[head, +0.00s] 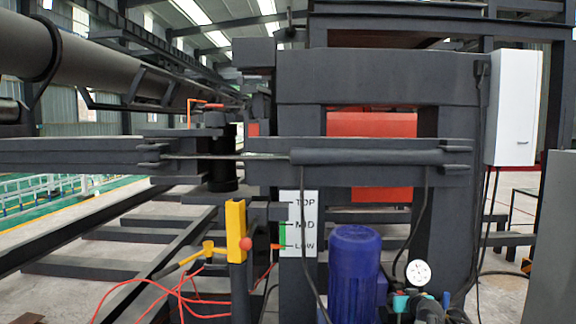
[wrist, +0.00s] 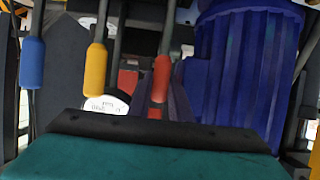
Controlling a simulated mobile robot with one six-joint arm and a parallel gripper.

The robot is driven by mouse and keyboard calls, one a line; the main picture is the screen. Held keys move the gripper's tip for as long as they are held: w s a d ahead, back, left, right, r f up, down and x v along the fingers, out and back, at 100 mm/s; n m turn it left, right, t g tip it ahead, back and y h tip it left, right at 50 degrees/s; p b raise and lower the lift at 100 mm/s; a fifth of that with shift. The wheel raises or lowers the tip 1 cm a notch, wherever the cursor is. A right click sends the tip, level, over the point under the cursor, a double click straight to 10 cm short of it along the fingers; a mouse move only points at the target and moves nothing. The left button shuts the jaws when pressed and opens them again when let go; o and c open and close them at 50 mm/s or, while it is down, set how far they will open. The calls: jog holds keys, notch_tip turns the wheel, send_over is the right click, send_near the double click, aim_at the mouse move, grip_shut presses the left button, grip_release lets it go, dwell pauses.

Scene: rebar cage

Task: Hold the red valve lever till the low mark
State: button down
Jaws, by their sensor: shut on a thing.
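The red valve lever (wrist: 161,78) is in the middle of the wrist view, right of a yellow lever (wrist: 96,70) and a blue lever (wrist: 32,63). My gripper (wrist: 158,118) shows as a teal body with a dark front edge, close against the red handle. In the head view a white scale plate (head: 308,256) reads TOP, MID and LOW.
A blue ribbed motor (head: 354,265) stands close to the levers, with a round gauge (head: 418,272) to its right. Red cables (head: 165,290) lie at the lower left. A white box (head: 512,108) hangs at the upper right. Dark beams and posts crowd the space.

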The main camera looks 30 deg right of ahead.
jog(key=shift+s+a+r+t+h+b, duration=0.2)
jog(key=shift+s+t+h+b, duration=0.3)
jog(key=shift+b, duration=2.3)
jog(key=c, duration=1.7)
grip_release()
jog(key=shift+r+p, duration=0.25)
jog(key=shift+p, duration=0.05)
jog(key=shift+f, duration=0.1)
jog(key=shift+a, duration=0.1)
jog(key=b+v, duration=0.1)
jog(key=v, duration=0.8)
jog(key=shift+f+b, duration=0.1)
jog(key=shift+b, duration=0.25)
